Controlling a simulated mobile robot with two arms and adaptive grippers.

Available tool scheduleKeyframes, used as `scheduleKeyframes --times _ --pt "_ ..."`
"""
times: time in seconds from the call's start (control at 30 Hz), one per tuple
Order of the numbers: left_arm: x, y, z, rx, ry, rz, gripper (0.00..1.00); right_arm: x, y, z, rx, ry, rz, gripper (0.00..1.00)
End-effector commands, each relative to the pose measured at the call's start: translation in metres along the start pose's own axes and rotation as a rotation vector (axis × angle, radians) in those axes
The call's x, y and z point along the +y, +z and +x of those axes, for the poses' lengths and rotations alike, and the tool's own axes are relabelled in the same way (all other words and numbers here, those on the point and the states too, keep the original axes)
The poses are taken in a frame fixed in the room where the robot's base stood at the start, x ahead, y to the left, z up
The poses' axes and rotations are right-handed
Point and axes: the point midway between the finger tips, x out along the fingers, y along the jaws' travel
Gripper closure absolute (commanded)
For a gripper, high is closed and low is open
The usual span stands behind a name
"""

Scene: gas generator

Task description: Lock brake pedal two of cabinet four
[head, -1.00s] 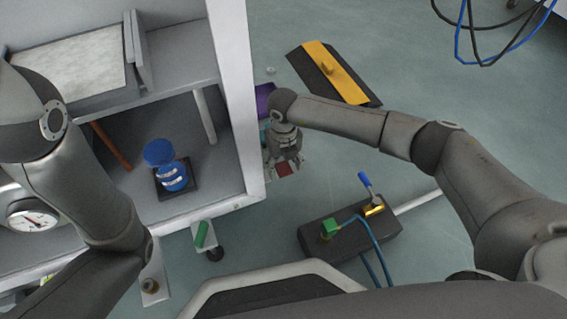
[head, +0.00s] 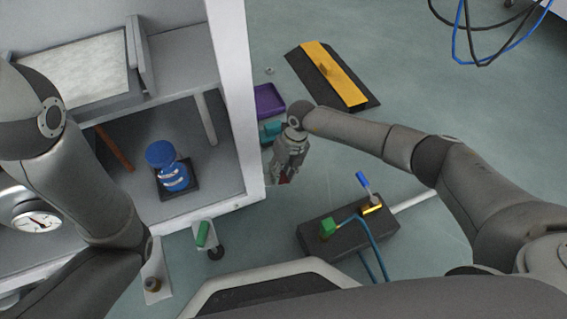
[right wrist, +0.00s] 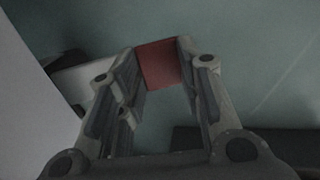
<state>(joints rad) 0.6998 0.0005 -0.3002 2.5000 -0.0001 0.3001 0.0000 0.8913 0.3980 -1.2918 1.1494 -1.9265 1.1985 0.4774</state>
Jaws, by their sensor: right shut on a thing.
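A red brake pedal (head: 284,180) sits beside the cabinet's lower right corner; only a small part shows in the head view. My right gripper (head: 287,170) reaches down over it and is shut on it. In the right wrist view the red pedal (right wrist: 160,64) lies between the fingertips of the right gripper (right wrist: 158,48). A green pedal (head: 203,234) on a pale plate is at the cabinet's front edge, beside a black wheel. The cabinet (head: 235,100) is white and open-fronted. My left arm crosses the left side; its gripper is out of view.
A black block (head: 310,240) with a blue-handled valve and hoses lies on the floor at front. A black and yellow ramp (head: 330,73) lies behind. Purple (head: 268,100) and teal (head: 271,131) items are near my right gripper. A blue container (head: 172,177) stands inside the cabinet.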

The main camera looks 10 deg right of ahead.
Motion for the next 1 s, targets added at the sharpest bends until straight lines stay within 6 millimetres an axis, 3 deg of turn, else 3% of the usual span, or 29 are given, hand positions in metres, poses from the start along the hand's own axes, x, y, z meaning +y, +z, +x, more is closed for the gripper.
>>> scheduleKeyframes --times 0.1,0.37,0.4,0.7,1.0 --pt "-0.0002 0.0006 0.0009 -0.001 0.000 0.000 0.72 -0.0108 -0.0004 0.0078 -0.001 -0.022 0.003 1.00" --pt "0.0000 0.0001 -0.0004 0.000 0.000 0.000 0.72 -0.0148 -0.0023 0.0107 0.002 -0.028 0.005 1.00" --pt "0.0000 0.0000 -0.0005 0.000 0.000 0.000 0.72 -0.0148 -0.0026 0.0110 0.003 -0.029 0.005 0.79" --pt "0.0000 -0.0002 -0.0005 0.000 0.000 0.000 0.72 -0.0137 -0.0043 0.0124 0.007 -0.028 0.005 0.40" --pt "-0.0007 0.0003 -0.0004 -0.002 -0.003 0.000 0.72 -0.0097 -0.0049 0.0115 0.010 -0.022 0.001 0.40"
